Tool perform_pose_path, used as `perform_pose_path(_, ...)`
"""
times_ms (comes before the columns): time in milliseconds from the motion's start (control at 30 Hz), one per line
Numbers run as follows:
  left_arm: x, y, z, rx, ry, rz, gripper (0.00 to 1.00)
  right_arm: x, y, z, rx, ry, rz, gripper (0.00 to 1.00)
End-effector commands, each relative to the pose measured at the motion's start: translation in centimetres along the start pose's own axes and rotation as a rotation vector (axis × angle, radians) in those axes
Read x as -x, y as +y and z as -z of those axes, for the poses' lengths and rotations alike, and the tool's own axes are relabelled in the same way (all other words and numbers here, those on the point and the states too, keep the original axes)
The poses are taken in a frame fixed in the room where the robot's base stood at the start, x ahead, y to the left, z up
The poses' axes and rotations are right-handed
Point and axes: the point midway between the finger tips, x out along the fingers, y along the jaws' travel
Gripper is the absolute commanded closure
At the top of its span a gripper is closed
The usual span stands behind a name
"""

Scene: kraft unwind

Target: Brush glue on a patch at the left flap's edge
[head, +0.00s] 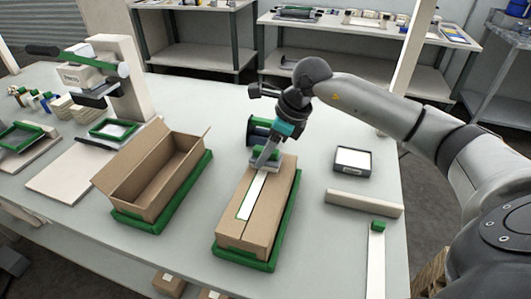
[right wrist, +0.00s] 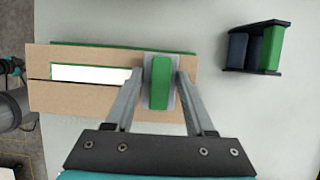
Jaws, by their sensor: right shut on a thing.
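A closed brown carton (head: 272,207) sits in a green tray (head: 238,258) at the middle of the table. A long white strip (head: 251,196), edged in green, lies along its top by the flap seam; the strip also shows in the right wrist view (right wrist: 90,73). My right gripper (head: 265,158) is over the carton's far end. It is shut on a green block with a grey base (right wrist: 161,83), which looks like the brush. The block is at the strip's far end; I cannot tell whether it touches the carton. My left gripper is not in view.
An open carton (head: 150,180) stands in another green tray to the left. A dark holder with a green roll (right wrist: 268,48) lies beyond the closed carton. A black-framed box (head: 352,160) and a beige bar (head: 364,203) lie to the right, with bare table between.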

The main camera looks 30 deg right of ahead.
Motion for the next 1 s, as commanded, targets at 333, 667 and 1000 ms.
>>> perform_pose_path(333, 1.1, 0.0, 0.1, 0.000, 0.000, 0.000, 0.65, 1.3, 0.0, -0.6, 0.000, 0.000, 0.001, 0.90)
perform_pose_path(667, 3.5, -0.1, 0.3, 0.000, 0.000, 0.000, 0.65, 4.4, 0.0, -1.9, -0.001, -0.001, 0.001, 0.90)
perform_pose_path(1000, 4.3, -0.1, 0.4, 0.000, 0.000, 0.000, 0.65, 5.6, 0.0, -2.4, 0.000, 0.000, 0.000, 0.90)
